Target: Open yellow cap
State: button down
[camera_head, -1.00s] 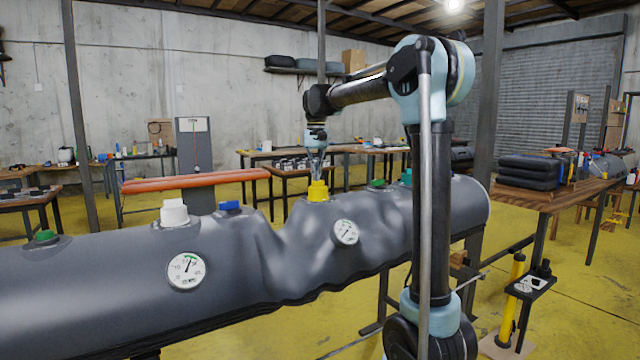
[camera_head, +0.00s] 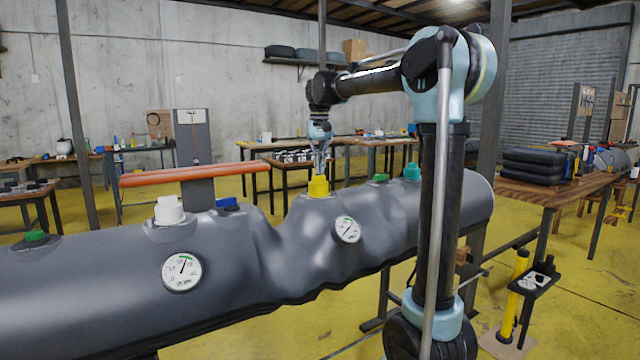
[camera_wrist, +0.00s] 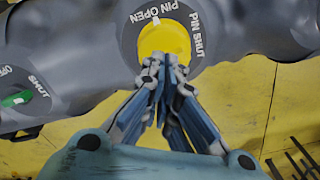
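The yellow cap (camera_head: 318,188) sits upright on top of the large grey inflatable tube (camera_head: 90,285), in a dented stretch. In the wrist view the yellow cap (camera_wrist: 163,40) is round, inside a dark ring marked PIN OPEN and PIN SHUT. My gripper (camera_head: 320,172) points down right above the cap. In the wrist view the tips of my gripper (camera_wrist: 164,64) are close together at the cap's lower edge and hide part of it. The fingers look shut with nothing between them. I cannot tell whether the tips touch the cap.
A white cap (camera_head: 169,210), a blue cap (camera_head: 227,204), a green cap (camera_head: 36,237) and a teal cap (camera_head: 412,171) also stand on the tube. Two round gauges, one left (camera_head: 182,272) and one right (camera_head: 347,230), face me. A wooden table (camera_head: 545,200) stands at right.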

aim_at(322, 183)
jog(key=shift+s+d+r, duration=0.25)
jog(key=shift+s+r, duration=0.3)
jog(key=shift+s, duration=0.05)
jog(key=shift+s+d+r, duration=0.2)
jog(key=shift+s+r, duration=0.35)
jog(key=shift+s, duration=0.05)
jog(key=shift+s+d+r, duration=0.55)
jog(key=shift+s+r, duration=0.3)
jog(key=shift+s, duration=0.05)
jog(key=s+d+f+t, duration=0.1)
jog(key=s+d+f, duration=1.3)
jog(key=s, duration=0.2)
jog(key=s+d+f, duration=0.3)
jog(key=s+f, duration=0.4)
jog(key=f, duration=0.3)
jog(key=s+d+f+t, duration=0.1)
jog(key=s+d+f, duration=0.2)
jog(key=s+f, duration=0.4)
notch_tip(322, 183, down, 3)
jog(key=shift+s+d+m, duration=0.2)
jog(key=shift+d+m, duration=0.1)
